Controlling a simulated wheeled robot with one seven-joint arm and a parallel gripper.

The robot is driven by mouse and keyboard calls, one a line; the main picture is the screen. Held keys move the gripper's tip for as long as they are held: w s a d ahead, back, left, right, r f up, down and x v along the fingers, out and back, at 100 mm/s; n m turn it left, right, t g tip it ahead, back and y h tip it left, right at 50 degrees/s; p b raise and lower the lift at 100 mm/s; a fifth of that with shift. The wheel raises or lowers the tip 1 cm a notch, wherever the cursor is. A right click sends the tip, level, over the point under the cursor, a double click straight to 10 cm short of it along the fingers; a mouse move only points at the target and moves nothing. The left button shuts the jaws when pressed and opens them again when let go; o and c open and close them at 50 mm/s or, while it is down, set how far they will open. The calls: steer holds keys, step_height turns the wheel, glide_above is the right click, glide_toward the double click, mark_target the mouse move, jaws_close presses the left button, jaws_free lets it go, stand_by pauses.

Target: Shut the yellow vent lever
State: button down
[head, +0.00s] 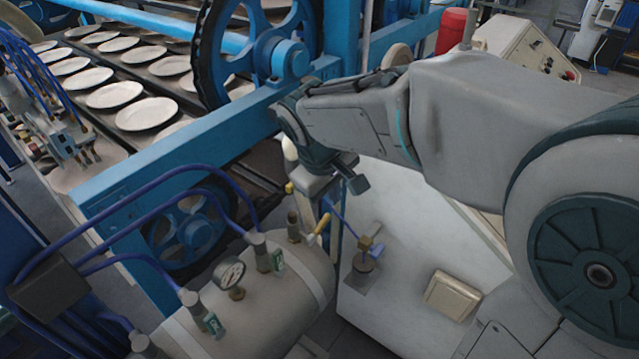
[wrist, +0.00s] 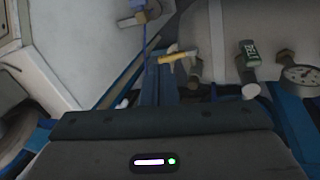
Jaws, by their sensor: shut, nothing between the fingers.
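The yellow vent lever (head: 318,229) is a short yellow handle at the right end of the grey tank, slanting up to the right. It also shows in the wrist view (wrist: 177,57), lying nearly level just past the fingertips. My gripper (head: 318,201) is above the lever in the head view, pointing down, its fingers partly hard to make out. In the wrist view my gripper (wrist: 162,68) shows its fingers together and empty, their tips close to the lever's left part. I cannot tell whether they touch it.
The grey tank (head: 290,275) carries a pressure gauge (head: 229,273) and green-tagged fittings with blue hoses. The blue dryer frame (head: 190,150) is close behind; plates lie beyond.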

steer(key=w+a+n, duration=0.2)
steer(key=a, duration=0.3)
steer(key=p, duration=0.2)
glide_toward(321, 221)
steer(key=x, duration=0.6)
steer(key=shift+d+f, duration=0.15)
steer(key=shift+f, duration=0.25)
steer(key=shift+w+r+p, duration=0.1)
steer(key=shift+r+p, duration=0.05)
steer(key=shift+p, duration=0.4)
